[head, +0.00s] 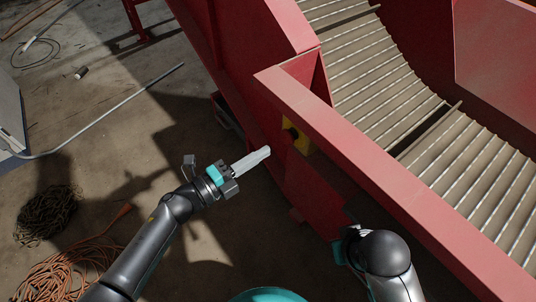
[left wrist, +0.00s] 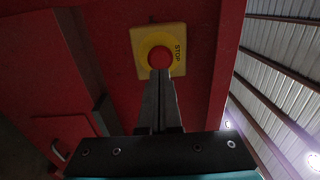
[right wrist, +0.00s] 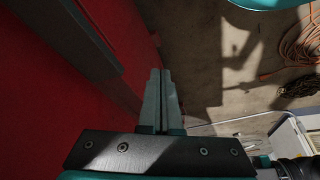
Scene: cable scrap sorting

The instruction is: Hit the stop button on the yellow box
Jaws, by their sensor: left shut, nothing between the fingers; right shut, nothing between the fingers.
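The yellow box (head: 301,143) is mounted on the side of the red machine, partly hidden under its top rail in the head view. In the left wrist view the yellow box (left wrist: 137,42) faces me, with a round red button (left wrist: 160,57) and the word STOP at its right. My left gripper (head: 268,150) is shut and empty, pointing at the box with a small gap in the head view. In the left wrist view its fingertips (left wrist: 161,73) overlap the button's lower edge. My right gripper (right wrist: 160,72) is shut and empty, beside the machine's red side.
The red machine's rail (head: 345,133) runs diagonally beside both arms, with a ribbed conveyor (head: 375,75) beyond it. An orange cable coil (head: 65,272) and a dark cable coil (head: 47,212) lie on the floor at left. Open floor lies left of the machine.

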